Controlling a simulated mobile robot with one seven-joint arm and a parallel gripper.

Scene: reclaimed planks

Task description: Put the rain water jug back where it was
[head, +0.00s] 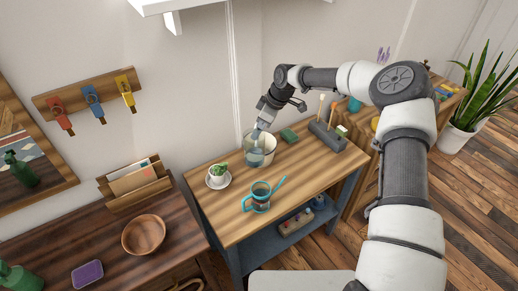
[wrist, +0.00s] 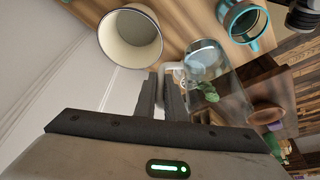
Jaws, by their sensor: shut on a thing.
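A clear glass jug (wrist: 232,100), which I take for the rain water jug, is in my gripper (wrist: 165,98). The dark fingers are shut on its pale handle, and the jug body extends to the right of them in the wrist view. In the head view my gripper (head: 263,122) points down at the back of the wooden table (head: 225,215), with the glass jug (head: 248,143) just below it. A cream pot (head: 268,150) stands close beside the jug and is partly hidden; it also shows in the wrist view (wrist: 118,52). I cannot tell whether the jug touches the table.
The table's middle, right of the cup, is clear.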

